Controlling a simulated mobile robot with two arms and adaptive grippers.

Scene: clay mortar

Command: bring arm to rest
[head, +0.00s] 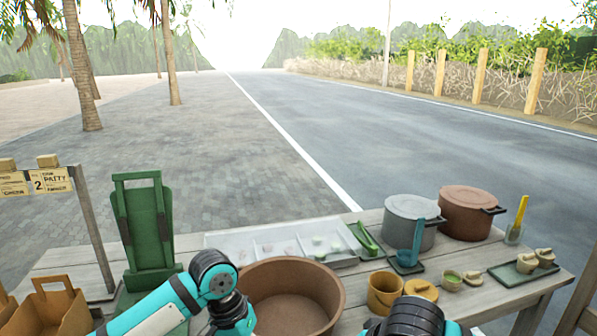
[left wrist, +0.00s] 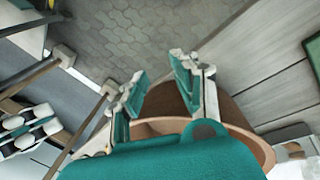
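The clay mortar (head: 331,283), a wide brown bowl, stands on the wooden table in front of me in the head view. Its rim (left wrist: 262,150) also shows in the left wrist view, partly behind my wrist. My left gripper (left wrist: 160,88) has its two teal-padded fingers spread apart with nothing visible between them. In the head view my left arm bends beside the mortar's left side, and its fingers are hidden there. My right arm shows only as a dark and teal joint at the bottom edge, right of the mortar; its gripper is out of view.
Behind the mortar is a white sectioned tray (head: 222,240). A grey pot (head: 405,225), a brown pot (head: 465,215) and small cups stand on the right. A green stand (head: 147,230) and a brown carrier (head: 50,312) are on the left, near a sign post (head: 92,230).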

